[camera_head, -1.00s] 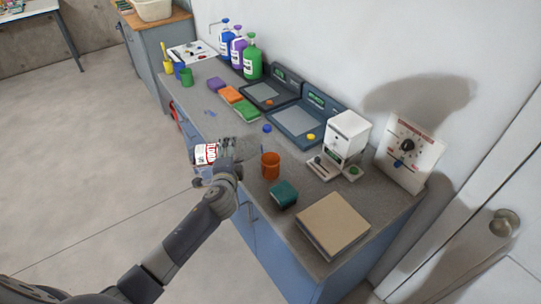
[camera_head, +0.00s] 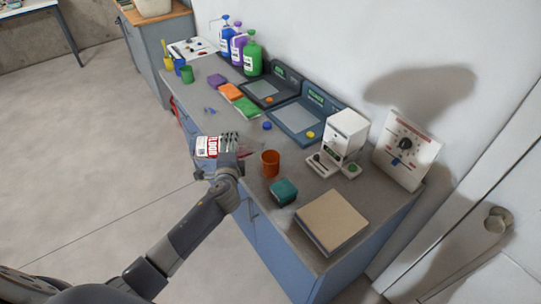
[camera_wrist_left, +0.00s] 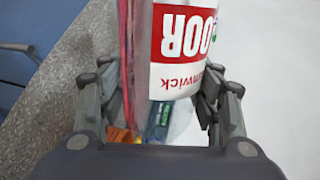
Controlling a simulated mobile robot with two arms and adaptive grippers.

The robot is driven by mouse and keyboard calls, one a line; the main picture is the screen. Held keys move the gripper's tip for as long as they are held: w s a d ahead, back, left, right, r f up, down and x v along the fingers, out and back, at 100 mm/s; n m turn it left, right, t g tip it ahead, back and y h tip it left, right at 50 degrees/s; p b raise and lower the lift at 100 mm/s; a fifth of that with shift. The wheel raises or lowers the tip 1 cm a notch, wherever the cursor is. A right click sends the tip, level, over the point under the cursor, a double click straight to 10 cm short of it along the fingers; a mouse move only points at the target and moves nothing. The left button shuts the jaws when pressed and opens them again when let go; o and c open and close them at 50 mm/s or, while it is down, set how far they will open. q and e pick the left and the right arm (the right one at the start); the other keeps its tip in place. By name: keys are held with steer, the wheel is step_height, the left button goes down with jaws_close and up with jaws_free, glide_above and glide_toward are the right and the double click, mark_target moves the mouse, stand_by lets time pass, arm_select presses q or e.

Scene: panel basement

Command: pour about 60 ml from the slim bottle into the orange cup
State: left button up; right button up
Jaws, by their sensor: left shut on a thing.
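The slim bottle (camera_head: 206,147), white with a red-lettered label, lies tilted well over, close to horizontal, in my left gripper (camera_head: 229,151). The gripper is shut on it, left of the orange cup and near the counter's front edge. In the left wrist view the bottle (camera_wrist_left: 184,48) fills the space between the fingers, its label upside down. The orange cup (camera_head: 271,164) stands upright and open on the counter, just right of the gripper. The bottle's mouth is hard to make out, and I cannot tell whether liquid is flowing. My right gripper is out of view.
A teal block (camera_head: 284,191) and a tan box (camera_head: 332,221) sit in front of the cup. A white machine (camera_head: 345,138) stands to the right. Scales (camera_head: 298,120), sponges (camera_head: 231,92) and pump bottles (camera_head: 252,54) stand farther back on the grey counter.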

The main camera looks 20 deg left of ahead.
arm_select(q)
steer(key=shift+r+m+p, duration=0.4)
steer(key=shift+r+p, duration=0.15)
steer(key=shift+p, duration=0.05)
stand_by(0.6)
steer(key=shift+a, duration=0.55)
steer(key=shift+s, duration=0.1)
steer(key=shift+r+p, duration=0.3)
steer(key=shift+p, duration=0.2)
stand_by(1.6)
